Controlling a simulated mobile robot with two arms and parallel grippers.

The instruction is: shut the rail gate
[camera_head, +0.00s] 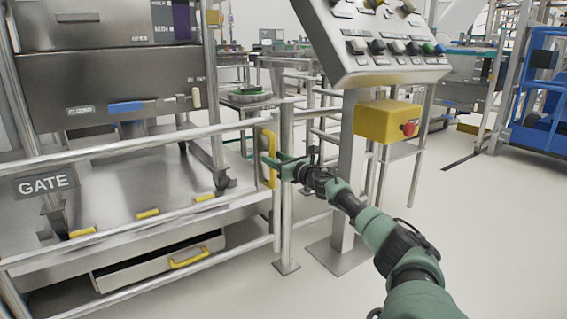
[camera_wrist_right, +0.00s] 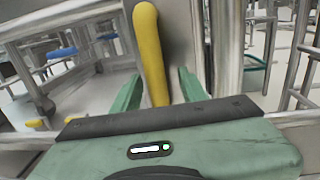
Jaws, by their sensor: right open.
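The rail gate (camera_head: 150,148) is a frame of metal tubes with a "GATE" sign at its left, spanning the left half of the head view. Its yellow upright handle (camera_head: 268,158) is at the gate's right end, close beside a metal post (camera_head: 287,180). My right gripper (camera_head: 280,160) is at the handle with its fingers open. In the right wrist view the yellow handle (camera_wrist_right: 150,55) stands upright between the two open green fingers, which do not close on it. My left gripper is in neither view.
A control panel (camera_head: 385,45) with buttons stands on a column at the right, above a yellow box with a red button (camera_head: 388,122). Behind the gate is a steel machine (camera_head: 110,80) with a low open drawer (camera_head: 160,265).

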